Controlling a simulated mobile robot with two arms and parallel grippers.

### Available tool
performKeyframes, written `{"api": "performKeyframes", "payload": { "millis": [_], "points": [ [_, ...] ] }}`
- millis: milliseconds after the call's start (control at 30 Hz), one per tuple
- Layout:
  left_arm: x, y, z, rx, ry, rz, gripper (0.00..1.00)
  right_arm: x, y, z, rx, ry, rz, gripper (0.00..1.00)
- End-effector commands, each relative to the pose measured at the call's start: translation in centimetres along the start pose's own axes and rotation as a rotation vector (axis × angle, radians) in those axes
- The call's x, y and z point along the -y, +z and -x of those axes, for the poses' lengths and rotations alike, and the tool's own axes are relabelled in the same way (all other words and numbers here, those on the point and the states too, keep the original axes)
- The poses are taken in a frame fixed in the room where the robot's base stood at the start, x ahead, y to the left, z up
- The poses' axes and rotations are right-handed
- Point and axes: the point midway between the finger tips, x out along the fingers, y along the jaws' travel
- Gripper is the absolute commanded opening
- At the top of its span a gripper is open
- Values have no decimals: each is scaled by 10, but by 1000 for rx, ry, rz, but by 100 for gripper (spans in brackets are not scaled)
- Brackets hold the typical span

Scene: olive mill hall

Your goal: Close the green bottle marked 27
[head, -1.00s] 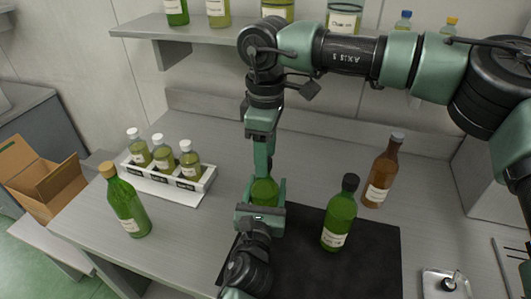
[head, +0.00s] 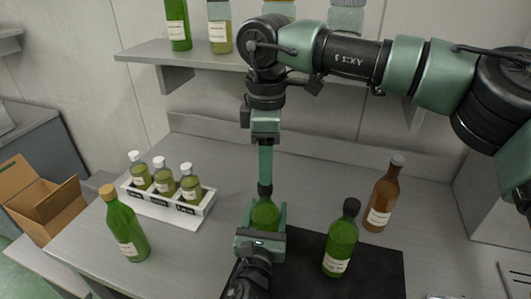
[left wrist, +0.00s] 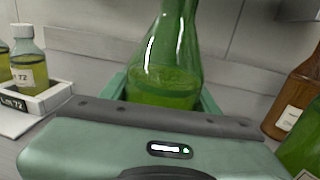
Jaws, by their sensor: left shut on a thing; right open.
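A green bottle (head: 265,216) stands upright at the dark mat's left edge, with a black cap (head: 265,190) at its neck. My left gripper (head: 262,240) is shut around its body. In the left wrist view the bottle (left wrist: 165,80) is between the jaws, its top out of frame. No number is readable on it. My right gripper (head: 265,178) points down directly over the cap, open, its fingers seen edge-on. Whether they touch the cap, and how the cap sits, I cannot tell.
A black-capped green bottle (head: 341,240) and a brown bottle (head: 383,195) stand right. A green bottle (head: 126,228) with a tan cap and a white rack (head: 191,207) of small bottles stand left. A shelf (head: 190,55) hangs behind; a cardboard box (head: 40,205) is far left.

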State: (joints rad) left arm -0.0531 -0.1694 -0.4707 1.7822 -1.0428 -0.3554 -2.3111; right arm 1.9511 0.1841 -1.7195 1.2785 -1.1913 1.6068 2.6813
Motion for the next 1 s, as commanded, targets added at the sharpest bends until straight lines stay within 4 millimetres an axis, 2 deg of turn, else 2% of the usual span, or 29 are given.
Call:
{"api": "performKeyframes", "payload": {
  "millis": [1000],
  "points": [
    [0, -2, 0, -4, 0, 1, 0, 0, -2, 22, 1, -1, 2438, 47]
  ]
}}
